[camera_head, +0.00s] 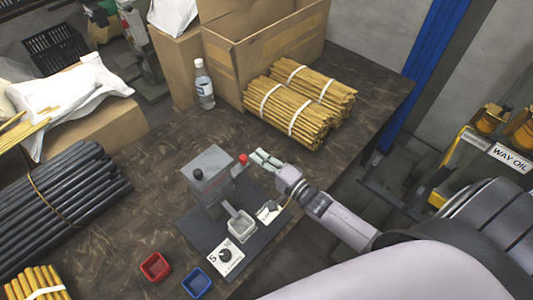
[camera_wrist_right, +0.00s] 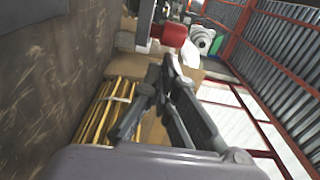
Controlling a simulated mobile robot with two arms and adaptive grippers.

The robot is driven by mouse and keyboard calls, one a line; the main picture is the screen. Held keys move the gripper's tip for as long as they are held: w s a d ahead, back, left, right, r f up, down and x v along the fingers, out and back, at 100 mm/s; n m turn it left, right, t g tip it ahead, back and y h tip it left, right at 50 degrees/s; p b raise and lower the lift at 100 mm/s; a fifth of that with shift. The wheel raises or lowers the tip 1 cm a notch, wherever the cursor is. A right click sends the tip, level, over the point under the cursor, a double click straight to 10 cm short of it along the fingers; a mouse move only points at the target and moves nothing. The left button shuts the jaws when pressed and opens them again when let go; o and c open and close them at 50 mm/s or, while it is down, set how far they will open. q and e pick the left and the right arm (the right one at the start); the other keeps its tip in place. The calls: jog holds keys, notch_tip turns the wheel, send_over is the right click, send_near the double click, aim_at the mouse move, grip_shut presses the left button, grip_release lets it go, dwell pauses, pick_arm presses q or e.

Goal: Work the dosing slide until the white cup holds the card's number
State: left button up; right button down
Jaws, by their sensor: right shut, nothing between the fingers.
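A grey dosing box (camera_head: 208,178) with a dark top knob stands on a dark base plate (camera_head: 262,228). A red knob (camera_head: 243,159) sticks out at its far right side; the red knob (camera_wrist_right: 173,36) also shows in the wrist view, just beyond the fingertips. My right gripper (camera_head: 264,160) is shut and empty beside the red knob, seemingly apart from it; its fingers (camera_wrist_right: 170,72) show in the wrist view. The white cup (camera_head: 241,226) stands below a chute; its contents are too small to tell. A white card (camera_head: 226,257) shows 5, 10 and a dark pointer.
A red tray (camera_head: 155,267) and a blue tray (camera_head: 197,282) lie near the front. A pale piece (camera_head: 268,211) lies right of the cup. Bundled rods (camera_head: 288,115), a cardboard box (camera_head: 235,70) and a bottle (camera_head: 204,84) stand behind.

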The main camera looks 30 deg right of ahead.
aim_at(245, 163)
jog(key=a, duration=0.1)
jog(key=s+a, duration=0.1)
jog(key=a+p, duration=0.1)
jog(key=a, duration=0.1)
jog(key=shift+s, duration=0.3)
pick_arm(q)
jog(key=shift+s+r, duration=0.45)
jog(key=shift+s, duration=0.15)
pick_arm(e)
jog(key=shift+d, duration=0.1)
